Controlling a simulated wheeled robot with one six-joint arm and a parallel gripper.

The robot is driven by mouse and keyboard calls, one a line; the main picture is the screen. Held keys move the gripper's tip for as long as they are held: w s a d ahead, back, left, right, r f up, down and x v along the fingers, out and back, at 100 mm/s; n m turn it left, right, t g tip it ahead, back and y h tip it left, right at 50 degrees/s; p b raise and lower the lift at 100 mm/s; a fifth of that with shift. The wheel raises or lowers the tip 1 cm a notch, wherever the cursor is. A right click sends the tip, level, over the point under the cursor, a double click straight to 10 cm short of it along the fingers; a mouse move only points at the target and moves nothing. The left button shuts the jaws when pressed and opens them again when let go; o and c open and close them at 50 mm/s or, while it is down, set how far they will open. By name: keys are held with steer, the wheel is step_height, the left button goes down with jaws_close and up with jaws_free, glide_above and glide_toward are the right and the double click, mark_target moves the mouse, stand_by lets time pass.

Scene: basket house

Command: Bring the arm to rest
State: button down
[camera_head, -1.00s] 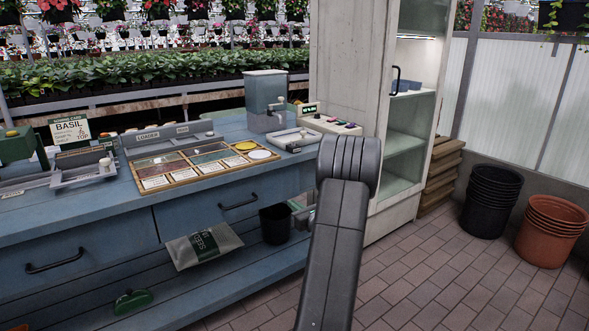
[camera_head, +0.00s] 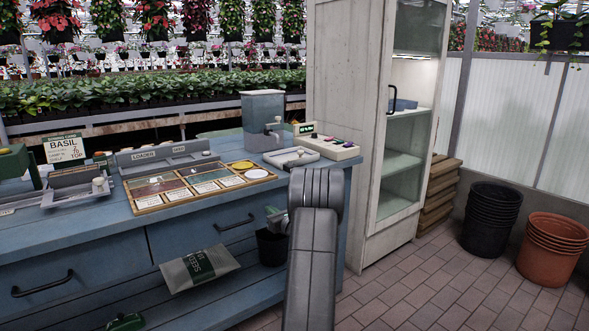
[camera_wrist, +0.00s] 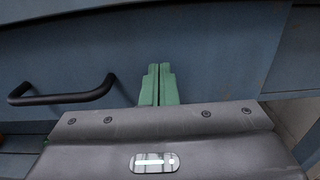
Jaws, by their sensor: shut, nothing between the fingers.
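My gripper (camera_wrist: 158,84) shows in the wrist view as two green fingers pressed together with nothing between them. It is in front of the blue bench (camera_wrist: 215,50), with a black drawer handle (camera_wrist: 62,92) to its left. I cannot tell whether the fingers touch the bench front. In the head view my arm rises from the bottom edge in front of the bench's right end and hides most of the gripper.
The bench top holds a sorting tray (camera_head: 150,203), a grey dispenser (camera_head: 262,118) and a control box (camera_head: 327,143). A seed bag (camera_head: 200,267) lies on the shelf below. A cabinet (camera_head: 345,110) stands right of the bench. Black pots (camera_head: 490,215) and terracotta pots (camera_head: 552,250) stand on the floor.

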steer(key=shift+w+a, duration=0.45)
steer(key=shift+w, duration=0.15)
